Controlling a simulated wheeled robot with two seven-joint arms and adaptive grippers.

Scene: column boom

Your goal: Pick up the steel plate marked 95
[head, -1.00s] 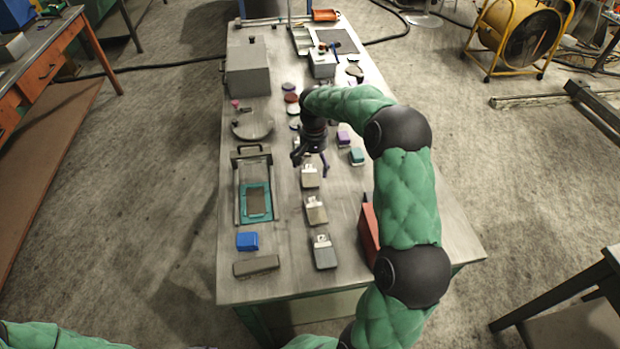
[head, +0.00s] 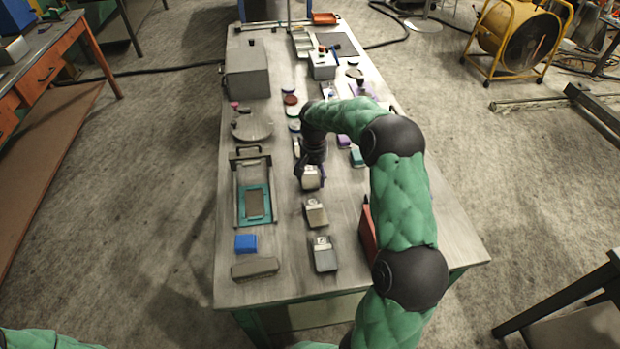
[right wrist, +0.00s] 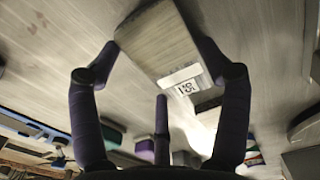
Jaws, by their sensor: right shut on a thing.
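My right gripper (head: 309,181) is over the middle of the steel table. It is shut on a small steel plate (head: 311,175) with a white label, the farthest of a column of three. In the right wrist view the plate (right wrist: 158,42) lies between the two fingers; its label (right wrist: 183,85) is tilted and blurred, and I cannot read it surely. Two similar labelled plates lie nearer, one in the middle (head: 316,215) and one closest (head: 325,257). Their marks are too small to read. My left gripper is out of view.
A teal-framed fixture (head: 241,216), a blue block (head: 246,243) and a grey bar (head: 255,268) lie to the left. A red upright piece (head: 368,235) stands at the right. Purple and teal blocks (head: 357,157) lie just right of my gripper. A grey box (head: 247,75) stands farther back.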

